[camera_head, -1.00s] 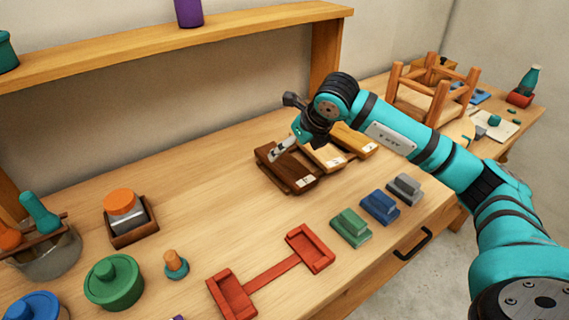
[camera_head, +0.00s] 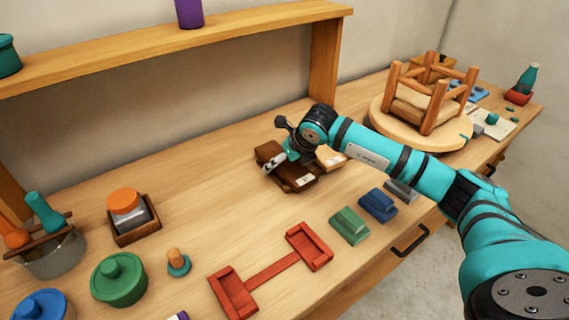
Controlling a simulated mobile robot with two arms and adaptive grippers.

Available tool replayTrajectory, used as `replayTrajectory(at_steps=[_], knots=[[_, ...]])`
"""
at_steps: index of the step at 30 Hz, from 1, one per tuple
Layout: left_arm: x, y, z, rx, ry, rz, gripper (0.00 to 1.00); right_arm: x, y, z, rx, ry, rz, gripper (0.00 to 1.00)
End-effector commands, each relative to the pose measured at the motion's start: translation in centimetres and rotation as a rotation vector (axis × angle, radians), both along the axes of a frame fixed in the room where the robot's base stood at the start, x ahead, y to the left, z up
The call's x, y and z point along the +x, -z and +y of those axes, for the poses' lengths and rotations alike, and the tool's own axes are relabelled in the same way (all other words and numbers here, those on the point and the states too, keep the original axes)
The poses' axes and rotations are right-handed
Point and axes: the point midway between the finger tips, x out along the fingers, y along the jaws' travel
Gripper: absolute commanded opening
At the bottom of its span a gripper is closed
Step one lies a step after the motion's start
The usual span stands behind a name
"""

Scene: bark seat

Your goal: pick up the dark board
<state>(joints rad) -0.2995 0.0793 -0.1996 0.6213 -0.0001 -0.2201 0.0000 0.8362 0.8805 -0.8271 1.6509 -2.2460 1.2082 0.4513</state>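The dark board (camera_head: 292,180) is a dark brown piece with a small pale label, lying on the workbench in the middle of the head view. My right gripper (camera_head: 273,163) is over it, with a pale fingertip low at its left part. The gripper and wrist cover part of the board. I cannot tell whether the fingers touch it or how far apart they are. My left gripper is not in view.
A lighter board (camera_head: 331,158) lies just right of the dark one, partly under my arm. Green (camera_head: 349,227) and blue (camera_head: 377,206) blocks and a red jig (camera_head: 272,270) lie in front. An upturned stool (camera_head: 425,105) stands at right.

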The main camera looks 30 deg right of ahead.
Motion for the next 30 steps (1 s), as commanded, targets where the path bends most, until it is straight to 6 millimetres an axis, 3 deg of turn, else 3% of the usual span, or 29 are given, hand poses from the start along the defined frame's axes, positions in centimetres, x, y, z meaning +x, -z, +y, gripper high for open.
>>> replayTrajectory(at_steps=[2, 15, 30], knots=[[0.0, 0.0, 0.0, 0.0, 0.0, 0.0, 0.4, 0.0, 0.0, 0.0, 0.0, 0.0, 0.0, 0.84], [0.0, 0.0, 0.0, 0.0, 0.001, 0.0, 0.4, 0.0, -0.1, 0.0, 0.0, 0.0, -0.001, 0.26], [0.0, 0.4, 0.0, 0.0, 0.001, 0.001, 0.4, 0.1, -1.2, 0.0, 0.0, 0.001, -0.006, 0.26]])
